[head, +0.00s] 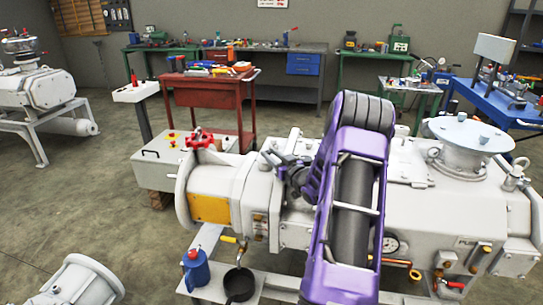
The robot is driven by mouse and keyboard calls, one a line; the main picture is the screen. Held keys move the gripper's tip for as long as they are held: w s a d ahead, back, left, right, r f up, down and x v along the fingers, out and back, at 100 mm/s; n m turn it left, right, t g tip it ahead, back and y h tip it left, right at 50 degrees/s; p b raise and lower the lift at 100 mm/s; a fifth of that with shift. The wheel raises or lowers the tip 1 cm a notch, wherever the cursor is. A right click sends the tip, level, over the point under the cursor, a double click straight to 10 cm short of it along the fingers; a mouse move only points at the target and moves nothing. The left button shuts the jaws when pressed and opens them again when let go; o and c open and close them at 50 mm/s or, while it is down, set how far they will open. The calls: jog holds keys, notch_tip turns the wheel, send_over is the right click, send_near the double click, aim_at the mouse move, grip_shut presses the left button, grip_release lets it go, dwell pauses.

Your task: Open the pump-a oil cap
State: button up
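A large white pump (425,211) fills the right half of the head view, behind and beside my purple arm. A small plate on its side seems to start with "PU", but I cannot read the rest. No oil cap can be made out for certain; part of the pump is hidden behind my arm. My gripper (271,157) is dark and small in view, pointing left above the pump's narrower left section. I cannot tell whether its fingers are open or shut, or whether it touches anything.
A blue can (195,268) and a black pan (239,285) stand on a low shelf in front. A red tool cart (208,88) stands behind. Another white pump (38,90) is far left.

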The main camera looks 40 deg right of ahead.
aim_at(262, 161)
grip_shut()
jog(key=shift+r, duration=0.2)
jog(key=shift+w+a+r+n+g+p, duration=0.2)
jog(key=shift+r+n+g+p, duration=0.15)
jog(key=shift+n+g+p, duration=0.1)
jog(key=shift+w+a+r+n+g+p, duration=0.15)
jog(key=shift+r+n+g+p, duration=0.2)
jog(key=shift+g+p, duration=0.1)
jog(key=n+g, duration=0.1)
jog(key=w+a+r+g+p, duration=0.1)
jog(key=n+g+h+p, duration=0.1)
jog(key=shift+w+a+r+n, duration=0.2)
jog(key=shift+w+r+n, duration=0.05)
jog(key=shift+w+n, duration=0.05)
jog(key=w+a+n+g+h, duration=0.1)
jog(key=g, duration=0.1)
jog(key=w+a+n+g+h, duration=0.1)
jog(key=g, duration=0.1)
jog(key=w+a+n+g+h, duration=0.1)
jog(key=w+n+g, duration=0.1)
jog(key=shift+a+f+h+p, duration=0.1)
jog(key=shift+f+h+p, duration=0.05)
jog(key=shift+h+p, duration=0.25)
jog(key=shift+g, duration=0.3)
